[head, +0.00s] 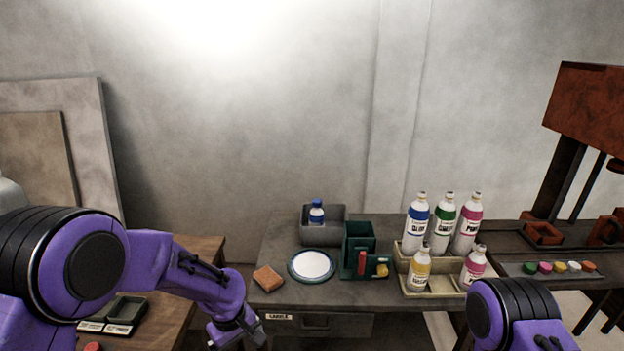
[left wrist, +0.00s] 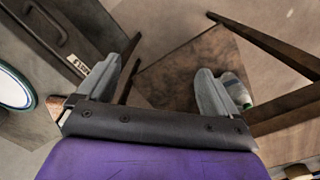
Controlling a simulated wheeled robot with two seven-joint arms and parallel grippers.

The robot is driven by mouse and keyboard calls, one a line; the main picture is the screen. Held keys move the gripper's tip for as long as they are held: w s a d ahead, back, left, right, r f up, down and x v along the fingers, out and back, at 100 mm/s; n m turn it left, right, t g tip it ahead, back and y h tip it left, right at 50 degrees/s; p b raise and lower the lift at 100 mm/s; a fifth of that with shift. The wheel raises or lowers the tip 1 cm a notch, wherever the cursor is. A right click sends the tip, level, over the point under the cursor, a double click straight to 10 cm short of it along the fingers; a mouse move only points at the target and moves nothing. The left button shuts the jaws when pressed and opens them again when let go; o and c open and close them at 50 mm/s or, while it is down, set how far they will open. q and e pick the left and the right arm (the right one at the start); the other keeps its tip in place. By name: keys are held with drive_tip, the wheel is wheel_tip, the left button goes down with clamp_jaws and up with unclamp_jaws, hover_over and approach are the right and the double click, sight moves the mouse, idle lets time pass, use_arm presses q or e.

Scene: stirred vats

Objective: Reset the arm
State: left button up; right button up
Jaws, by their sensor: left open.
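My left arm comes in from the left in the head view, and its gripper (head: 236,334) hangs at the bottom edge, in front of the left front of the grey workbench. In the left wrist view the left gripper (left wrist: 160,78) has its two grey fingers spread wide, with nothing held between them. Brown boards and floor show below and beyond the fingers. My right arm shows only as purple and black links at the bottom right of the head view; its gripper is outside the picture.
The workbench (head: 340,292) carries a brown sponge (head: 267,279), a white plate (head: 311,264), a green caddy (head: 358,240), a grey bin (head: 323,232) and several bottles in a beige crate (head: 440,284). A wooden table (head: 180,315) stands left. A bottle (left wrist: 236,90) shows beside the right finger.

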use_arm(q)
drive_tip(key=s+a+f+t, duration=0.2)
drive_tip(key=s+a+f, duration=0.2)
drive_tip(key=s+f, duration=0.8)
drive_tip(key=s+a+f+m+y, duration=0.1)
drive_tip(key=s+a, duration=0.3)
drive_tip(key=s, duration=0.4)
drive_tip(key=s+a+f+t+y, duration=0.1)
drive_tip(key=s+a+f+y, duration=0.1)
drive_tip(key=s+a, duration=0.3)
drive_tip(key=s, duration=0.3)
drive_tip(key=shift+f+m+y+b, duration=0.2)
drive_tip(key=shift+m+y+b, duration=0.1)
drive_tip(key=shift+m+b, duration=0.1)
